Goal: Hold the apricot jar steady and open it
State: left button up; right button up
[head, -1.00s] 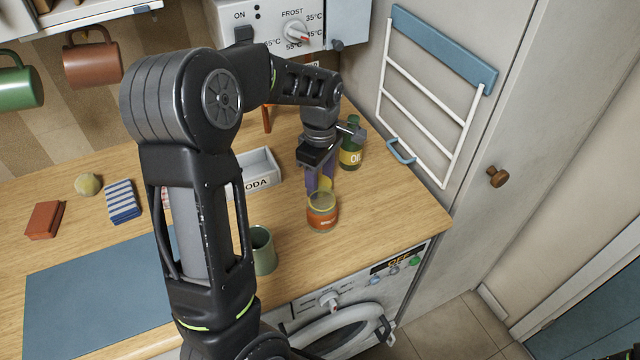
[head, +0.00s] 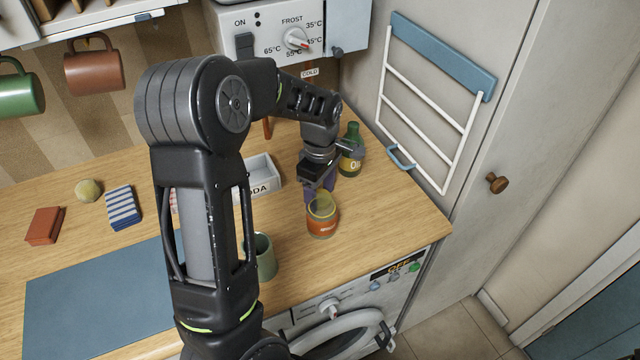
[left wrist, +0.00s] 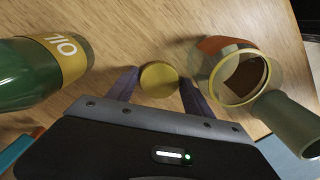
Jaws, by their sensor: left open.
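The apricot jar (head: 322,218), glass with an orange label, stands upright on the wooden worktop. Its open mouth shows in the left wrist view, where the jar (left wrist: 216,50) is right of my fingers. In the head view my left gripper (head: 320,190) is open, low behind the jar, and the lid is hard to make out there. My right gripper is not in view.
A green oil bottle (head: 351,152) stands behind and right of the gripper. A green mug (head: 265,257) is left of the jar near the front edge. A white soda tray (head: 262,172) is behind. Clear worktop (head: 390,225) lies right of the jar.

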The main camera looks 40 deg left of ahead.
pick_arm(q)
jog(key=shift+r, duration=0.65)
notch_tip(320, 180, up, 11)
jog(key=b, duration=0.2)
jog(key=shift+f, duration=0.1)
dwell(0.4)
